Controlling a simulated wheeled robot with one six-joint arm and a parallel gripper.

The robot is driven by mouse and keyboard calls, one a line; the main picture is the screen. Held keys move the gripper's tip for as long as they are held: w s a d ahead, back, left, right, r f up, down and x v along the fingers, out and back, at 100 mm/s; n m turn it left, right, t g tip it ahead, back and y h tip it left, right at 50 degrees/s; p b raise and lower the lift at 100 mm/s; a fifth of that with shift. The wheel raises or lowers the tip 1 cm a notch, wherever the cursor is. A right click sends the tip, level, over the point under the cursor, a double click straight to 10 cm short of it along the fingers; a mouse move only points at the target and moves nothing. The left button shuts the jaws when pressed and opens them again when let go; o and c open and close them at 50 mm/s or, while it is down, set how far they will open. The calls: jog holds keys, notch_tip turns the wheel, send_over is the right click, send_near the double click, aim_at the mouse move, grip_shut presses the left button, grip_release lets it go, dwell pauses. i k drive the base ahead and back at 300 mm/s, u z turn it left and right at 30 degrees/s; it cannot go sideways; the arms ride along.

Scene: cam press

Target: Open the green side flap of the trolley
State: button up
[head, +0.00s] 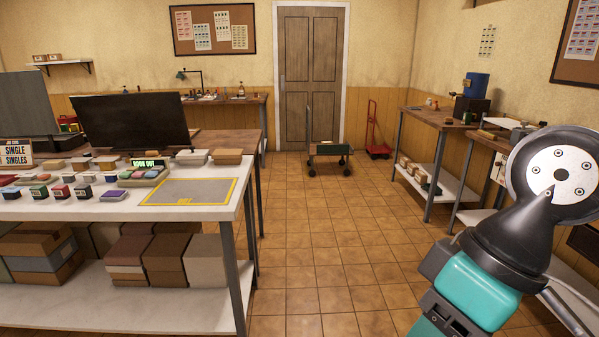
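The trolley (318,158) is small and far off on the tiled floor, in front of the closed wooden door. It has dark wheels and an upright handle (308,125) on its left side. A dark green panel (333,148) shows on its near side, which looks like the flap. At this distance I cannot tell whether it is open or shut, nor see any latch. Part of my arm fills the lower right of the head view, well short of the trolley. My gripper itself is not in view.
A white-topped table (210,208) with small boxes stands at the left. Side benches (434,120) with a lower shelf line the right wall. A red hand truck (377,151) stands right of the trolley. The tiled floor (325,235) between is clear.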

aim_at(321, 149)
jog(key=i, duration=8.8)
jog(key=u, duration=2.15)
jog(key=i, duration=3.35)
